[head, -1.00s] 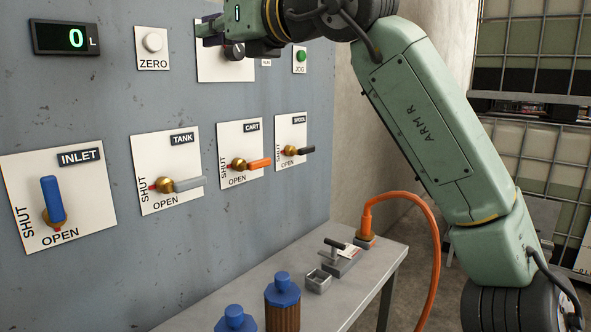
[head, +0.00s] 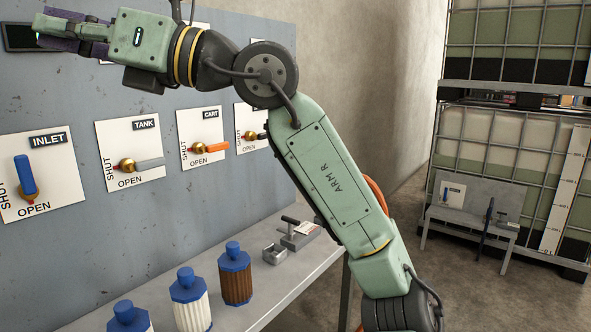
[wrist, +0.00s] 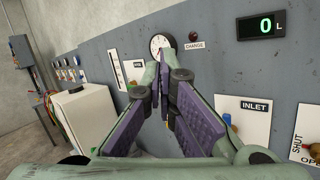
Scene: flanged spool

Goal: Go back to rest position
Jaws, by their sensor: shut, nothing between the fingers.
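My gripper (head: 46,32) is raised at the top left of the head view, in front of the grey panel (head: 85,105), with nothing held. It covers part of the dark display (head: 18,37). In the wrist view the purple-padded fingers of my gripper (wrist: 167,70) are closed together and point towards a round gauge (wrist: 160,45). The display there (wrist: 267,25) reads 0 L. On the panel, the blue INLET handle (head: 26,176) stands upright. The grey TANK handle (head: 149,163) and orange CART handle (head: 212,143) point right. My arm partly hides the black-handled valve beyond.
Caged tanks (head: 500,145) stand at the right. A white cabinet (wrist: 85,120) is at the left of the wrist view.

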